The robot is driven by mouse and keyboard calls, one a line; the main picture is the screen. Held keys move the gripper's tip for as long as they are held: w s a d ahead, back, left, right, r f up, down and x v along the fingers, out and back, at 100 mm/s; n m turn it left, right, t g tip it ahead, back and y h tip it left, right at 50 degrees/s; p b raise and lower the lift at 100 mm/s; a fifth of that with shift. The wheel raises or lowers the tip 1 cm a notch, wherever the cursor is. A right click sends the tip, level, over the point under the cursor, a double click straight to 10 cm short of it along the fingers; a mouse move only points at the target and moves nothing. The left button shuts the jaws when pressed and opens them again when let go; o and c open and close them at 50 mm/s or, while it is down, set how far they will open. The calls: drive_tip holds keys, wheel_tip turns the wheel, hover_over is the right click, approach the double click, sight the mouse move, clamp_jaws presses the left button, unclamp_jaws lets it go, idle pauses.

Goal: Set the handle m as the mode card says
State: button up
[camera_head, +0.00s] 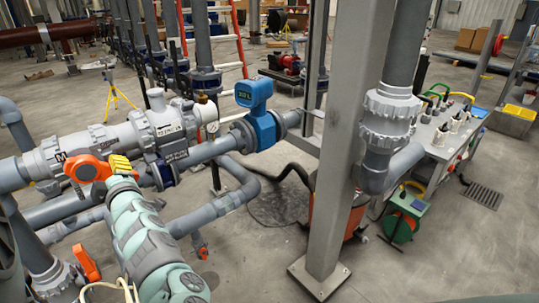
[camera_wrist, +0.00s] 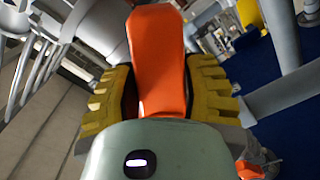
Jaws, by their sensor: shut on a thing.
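The orange handle m (camera_head: 87,168) is on the grey pipe at the left in the head view, beside a label with the letter M (camera_head: 61,157). My gripper (camera_head: 120,163), with yellow ribbed fingers, is at the handle's right end. In the wrist view the orange handle (camera_wrist: 160,55) runs between the two yellow fingers of my gripper (camera_wrist: 160,92), which is shut on it. The handle's far end points up in that view. Its pivot is not clear. I cannot make out a mode card in either view.
A second orange handle (camera_head: 87,263) hangs lower left, and a small one (camera_head: 203,252) is below the pipes. A grey steel post (camera_head: 342,150) rises mid-right. Pipes crowd the handle.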

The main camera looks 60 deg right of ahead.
drive_tip(key=shift+s+d+r+n+b, duration=0.1)
drive_tip(key=shift+d+r+n+b, duration=0.15)
drive_tip(key=shift+r+n+b, duration=0.45)
drive_tip(key=shift+d+r+n, duration=0.2)
drive_tip(key=shift+r+n, duration=0.25)
drive_tip(key=shift+n, duration=0.75)
drive_tip(key=shift+r+n+b, duration=0.35)
drive_tip(key=shift+r+n, duration=0.2)
drive_tip(key=shift+n, duration=0.4)
drive_tip(key=shift+r+n+b, duration=0.35)
drive_tip(key=shift+r+n, duration=0.15)
drive_tip(key=shift+n, duration=0.45)
drive_tip(key=o, duration=1.3)
drive_tip(key=shift+f, duration=0.15)
drive_tip(key=shift+s, duration=0.3)
drive_tip(key=p+v, duration=0.1)
drive_tip(key=v, duration=0.5)
drive_tip(key=shift+s+p, duration=0.25)
drive_tip(key=shift+p, duration=0.05)
